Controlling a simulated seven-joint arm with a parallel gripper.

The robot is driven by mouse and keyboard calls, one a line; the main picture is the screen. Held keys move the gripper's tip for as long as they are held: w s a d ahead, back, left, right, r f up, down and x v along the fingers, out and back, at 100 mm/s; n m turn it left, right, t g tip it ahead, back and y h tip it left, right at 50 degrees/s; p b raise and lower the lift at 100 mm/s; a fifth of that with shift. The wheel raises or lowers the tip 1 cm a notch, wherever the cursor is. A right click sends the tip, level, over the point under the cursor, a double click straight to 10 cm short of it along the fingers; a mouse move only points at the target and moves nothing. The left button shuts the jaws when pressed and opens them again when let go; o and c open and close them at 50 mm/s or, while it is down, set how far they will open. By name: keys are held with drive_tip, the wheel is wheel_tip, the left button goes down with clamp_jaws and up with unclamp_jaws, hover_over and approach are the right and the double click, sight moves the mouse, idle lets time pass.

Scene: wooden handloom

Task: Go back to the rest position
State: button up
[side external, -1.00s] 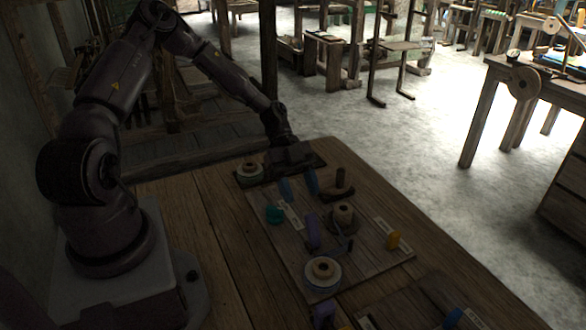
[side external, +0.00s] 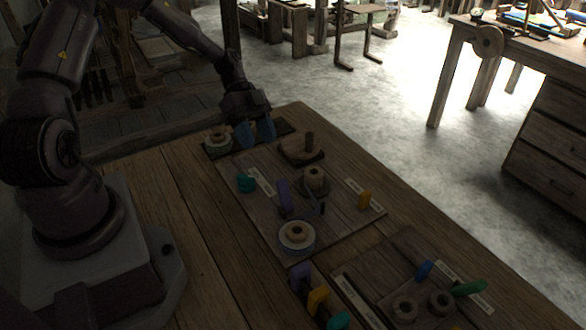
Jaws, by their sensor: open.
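My gripper (side external: 256,134) is at the far end of the wooden table (side external: 180,215), with its two blue fingers pointing down, parted, and nothing visible between them. It shows between a pale spool (side external: 217,141) on a dark base at its left and a wooden block with an upright peg (side external: 303,149) at its right. The fingers appear above the far edge of the wooden board (side external: 245,208); their exact height is hard to tell.
The board holds a teal piece (side external: 245,182), a purple piece (side external: 284,197), a yellow piece (side external: 364,200) and spools (side external: 297,236). A second board (side external: 380,262) with rings and coloured pieces lies nearer. Open floor (side external: 360,115) lies beyond the table.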

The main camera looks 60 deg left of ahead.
drive_tip(key=s+d+r+n+t+y, duration=0.2)
drive_tip(key=s+d+r+n+y, duration=0.1)
drive_tip(key=r, duration=0.4)
drive_tip(key=s+d+r+n+t+y, duration=0.2)
drive_tip(key=s+d+r+n+y, duration=0.1)
drive_tip(key=s+r+n, duration=0.3)
drive_tip(key=s+d+r+n+t+y, duration=0.1)
drive_tip(key=s+d+r+n+y, duration=0.2)
drive_tip(key=s+r, duration=0.3)
wheel_tip(320, 180, up, 4)
drive_tip(key=shift+d+n+t+y, duration=0.35)
drive_tip(key=shift+d+n, duration=0.3)
drive_tip(key=shift+n, duration=0.25)
